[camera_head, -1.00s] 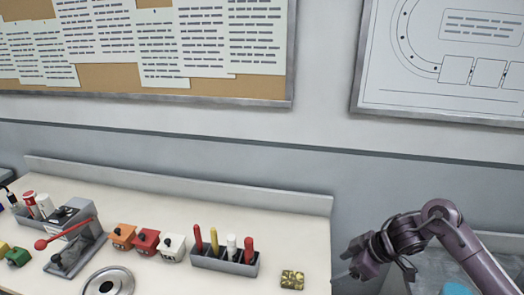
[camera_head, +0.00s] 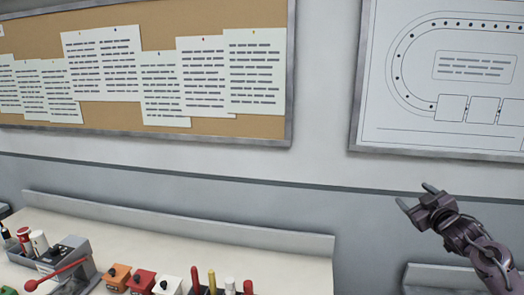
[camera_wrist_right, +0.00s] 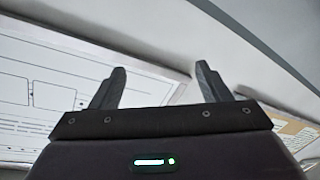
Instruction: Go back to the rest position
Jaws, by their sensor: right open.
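My right gripper (camera_head: 416,196) is raised in front of the wall at the right of the head view, beyond the right end of the workbench. Its two fingers are apart with nothing between them. The right wrist view shows the same open, empty fingers (camera_wrist_right: 160,85) pointing toward the wall and ceiling. My left gripper is not in either view.
The workbench (camera_head: 130,222) runs along the bottom left. On it stand a red-lever device (camera_head: 60,275), orange (camera_head: 117,277), red (camera_head: 141,281) and white (camera_head: 168,286) blocks, and a holder with red and yellow handles. A cork board (camera_head: 150,130) and a track diagram (camera_head: 450,100) hang on the wall.

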